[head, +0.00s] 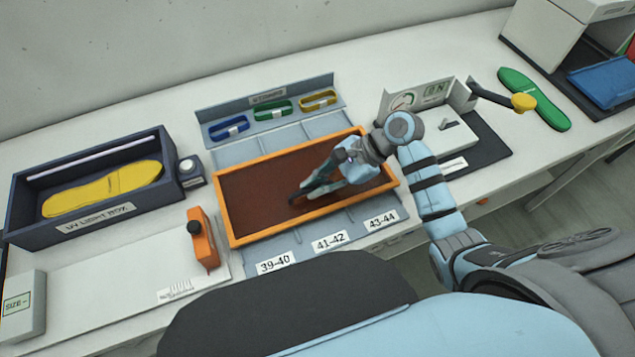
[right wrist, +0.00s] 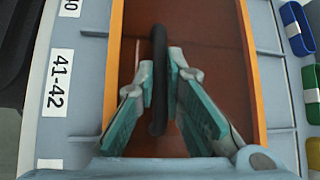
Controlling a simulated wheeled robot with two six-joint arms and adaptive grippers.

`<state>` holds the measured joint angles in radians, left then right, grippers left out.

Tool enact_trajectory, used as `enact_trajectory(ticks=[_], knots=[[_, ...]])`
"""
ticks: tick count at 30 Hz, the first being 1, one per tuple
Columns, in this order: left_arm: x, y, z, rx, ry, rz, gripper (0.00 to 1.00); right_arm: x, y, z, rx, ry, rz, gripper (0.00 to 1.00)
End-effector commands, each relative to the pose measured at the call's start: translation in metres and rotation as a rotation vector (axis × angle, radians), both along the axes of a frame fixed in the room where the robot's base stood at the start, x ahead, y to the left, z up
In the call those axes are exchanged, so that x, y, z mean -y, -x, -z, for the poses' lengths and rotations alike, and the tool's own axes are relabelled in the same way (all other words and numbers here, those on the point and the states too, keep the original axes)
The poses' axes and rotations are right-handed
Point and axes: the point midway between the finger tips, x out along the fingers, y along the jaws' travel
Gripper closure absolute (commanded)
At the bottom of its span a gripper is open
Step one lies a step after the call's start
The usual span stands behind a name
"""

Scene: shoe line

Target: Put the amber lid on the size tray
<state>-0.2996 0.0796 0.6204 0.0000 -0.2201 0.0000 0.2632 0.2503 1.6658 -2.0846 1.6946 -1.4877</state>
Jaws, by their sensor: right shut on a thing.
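The amber lid (head: 262,195) is a brown see-through panel in an orange frame with a black handle bar; it also shows in the right wrist view (right wrist: 205,35). It lies over the middle of the grey size tray (head: 265,250), between the front size labels and the back strap row. I cannot tell whether it touches the tray or hovers just above. My right gripper (head: 302,194) is shut on the lid's black handle, with one finger on each side in the right wrist view (right wrist: 160,85). My left gripper is not in view.
Behind the lid is a strap rack (head: 270,97) with blue, green and yellow straps. A UV light box (head: 95,225) holding a yellow insole stands at left. An orange tool (head: 203,240) lies left of the tray. A device with a gauge (head: 430,97) stands at right.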

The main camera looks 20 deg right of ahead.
Motion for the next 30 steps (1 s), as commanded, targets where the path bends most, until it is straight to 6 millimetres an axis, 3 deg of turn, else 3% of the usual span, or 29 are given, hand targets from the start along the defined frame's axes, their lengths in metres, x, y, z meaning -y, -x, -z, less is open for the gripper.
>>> enact_trajectory(ticks=[8, 9, 13, 23, 30], knots=[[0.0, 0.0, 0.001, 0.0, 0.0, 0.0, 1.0, 0.0, 0.0, 0.001, -0.002, 0.0, 0.001, 1.0], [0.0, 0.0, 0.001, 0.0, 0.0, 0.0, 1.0, 0.0, 0.0, 0.001, -0.002, 0.0, 0.001, 0.85], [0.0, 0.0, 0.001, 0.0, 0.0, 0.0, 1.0, 0.0, 0.0, 0.001, -0.002, 0.0, 0.001, 0.67], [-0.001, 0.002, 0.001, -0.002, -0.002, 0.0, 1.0, 0.003, 0.001, -0.001, -0.003, 0.003, 0.002, 0.67], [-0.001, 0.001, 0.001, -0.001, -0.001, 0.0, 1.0, 0.042, 0.006, -0.038, 0.0, 0.009, 0.002, 0.67]])
